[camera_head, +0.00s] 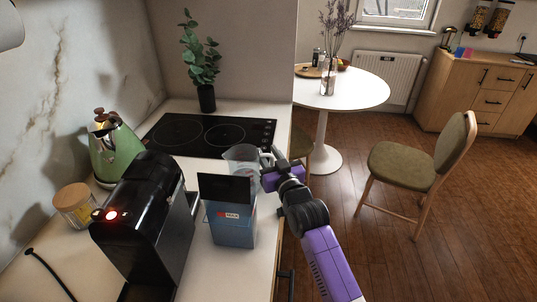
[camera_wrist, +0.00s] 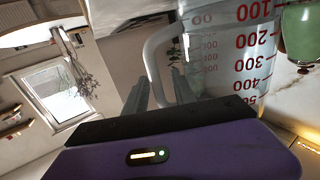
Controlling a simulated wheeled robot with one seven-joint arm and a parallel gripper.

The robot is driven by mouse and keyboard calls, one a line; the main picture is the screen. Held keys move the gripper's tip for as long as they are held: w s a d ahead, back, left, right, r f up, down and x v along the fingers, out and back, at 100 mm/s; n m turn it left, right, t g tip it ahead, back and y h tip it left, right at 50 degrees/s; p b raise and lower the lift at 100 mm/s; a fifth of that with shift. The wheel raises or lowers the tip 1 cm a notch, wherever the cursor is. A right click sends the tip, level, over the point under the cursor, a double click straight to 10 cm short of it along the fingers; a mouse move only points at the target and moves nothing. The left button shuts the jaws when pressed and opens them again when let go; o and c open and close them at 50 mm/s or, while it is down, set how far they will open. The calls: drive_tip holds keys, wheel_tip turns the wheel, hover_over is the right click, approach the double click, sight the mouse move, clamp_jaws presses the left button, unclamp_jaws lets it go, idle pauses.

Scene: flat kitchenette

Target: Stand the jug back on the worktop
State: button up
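The clear measuring jug (camera_head: 242,158) is at the worktop's right side, near the hob's front right corner. It looks roughly upright; its base is hidden behind the blue-tinted tank, so I cannot tell if it touches the worktop. In the wrist view, the jug (camera_wrist: 235,45) shows red numbers, and its pale handle (camera_wrist: 155,62) points towards my gripper. My gripper (camera_head: 267,160) is at the jug's right side. In the wrist view my gripper's fingers (camera_wrist: 160,85) stand apart, with the handle between or just beyond them; contact is not clear.
The black hob (camera_head: 205,134) and a plant vase (camera_head: 207,98) are behind. A round table (camera_head: 350,92) and chair (camera_head: 415,165) stand right.

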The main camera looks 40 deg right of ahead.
drive_tip(key=v, duration=0.2)
drive_tip(key=b+v, duration=0.1)
drive_tip(key=v, duration=0.3)
drive_tip(key=shift+s+f+b, duration=0.35)
drive_tip(key=shift+s+b, duration=0.05)
drive_tip(key=shift+s+a, duration=0.15)
drive_tip(key=shift+s, duration=0.3)
drive_tip(key=shift+r, duration=0.1)
drive_tip(key=shift+r, duration=0.15)
drive_tip(key=s+a+f+n+y, duration=0.1)
drive_tip(key=s+a+y, duration=0.1)
drive_tip(key=s+a, duration=0.5)
drive_tip(key=s+a+f+n+g+y, duration=0.1)
drive_tip(key=s+a, duration=0.7)
drive_tip(key=s, duration=0.8)
drive_tip(key=s+a+f+n+y, duration=0.2)
drive_tip(key=s+a+y, duration=0.2)
drive_tip(key=s+a, duration=0.4)
drive_tip(key=s, duration=0.3)
drive_tip(key=shift+s+f+n+g, duration=0.3)
drive_tip(key=shift+s+f+n, duration=0.05)
drive_tip(key=shift+n, duration=0.05)
